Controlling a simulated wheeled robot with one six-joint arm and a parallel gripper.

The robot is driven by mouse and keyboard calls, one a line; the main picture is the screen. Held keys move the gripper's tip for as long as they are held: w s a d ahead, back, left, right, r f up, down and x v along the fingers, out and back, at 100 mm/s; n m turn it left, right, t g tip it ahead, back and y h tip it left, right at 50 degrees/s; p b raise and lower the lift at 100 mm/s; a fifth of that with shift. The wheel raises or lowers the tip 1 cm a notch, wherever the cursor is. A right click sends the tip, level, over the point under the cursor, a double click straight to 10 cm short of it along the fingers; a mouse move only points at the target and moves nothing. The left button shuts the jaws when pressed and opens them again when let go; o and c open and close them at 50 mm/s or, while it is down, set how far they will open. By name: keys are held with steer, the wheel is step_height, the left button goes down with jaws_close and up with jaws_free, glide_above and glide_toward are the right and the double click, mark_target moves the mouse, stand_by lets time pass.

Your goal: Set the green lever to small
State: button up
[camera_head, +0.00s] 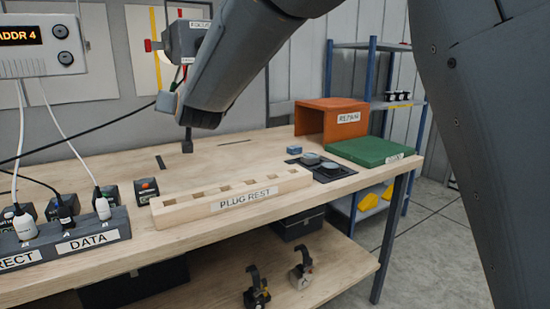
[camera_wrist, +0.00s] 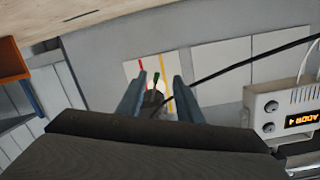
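The green lever (camera_wrist: 156,78) shows in the wrist view as a short dark stem with a green part, in front of a pale wall panel. In the head view, a grey unit labelled FOCUS (camera_head: 186,40) stands on a post at the back of the bench, with a red knob (camera_head: 152,45) on its left. My arm covers part of this unit there, and the lever's setting cannot be read. My gripper (camera_wrist: 159,98) is open. Its two fingers appear on either side of the lever in the wrist view; whether they touch it is unclear.
A PLUG REST block (camera_head: 230,198) lies on the bench. An orange box (camera_head: 325,122) and a green pad (camera_head: 376,151) are at the right end. A white ADDR 4 box (camera_head: 42,45) with cables hangs at the left. A black cable (camera_wrist: 250,60) passes near the gripper.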

steer(key=s+d+f+g+h, duration=0.1)
steer(key=s+d+f+g, duration=0.1)
steer(key=d+f, duration=0.4)
steer(key=s+d+f+g+h+p, duration=0.1)
steer(key=s+d+f, duration=0.3)
steer(key=d, duration=0.7)
steer(key=s+d+f+g+h+p, duration=0.1)
steer(key=s+d+f+g+h, duration=0.1)
steer(key=d+f, duration=0.6)
steer(key=shift+s+d+g+h, duration=0.4)
steer(key=shift+d+g+h, duration=0.2)
steer(key=shift+d+h, duration=0.15)
steer(key=s+d+f+m+g+h+p, duration=0.1)
steer(key=s+d+f+g, duration=0.3)
steer(key=s+d, duration=0.5)
steer(key=s+d+f+m+g+h+p, duration=0.1)
steer(key=s+d+f+g, duration=0.3)
steer(key=s+d, duration=0.6)
steer(key=s+f, duration=0.1)
steer(key=s, duration=0.7)
steer(key=shift+s+f+h, duration=0.15)
steer(key=shift+f+h, duration=0.2)
steer(key=shift+d, duration=0.1)
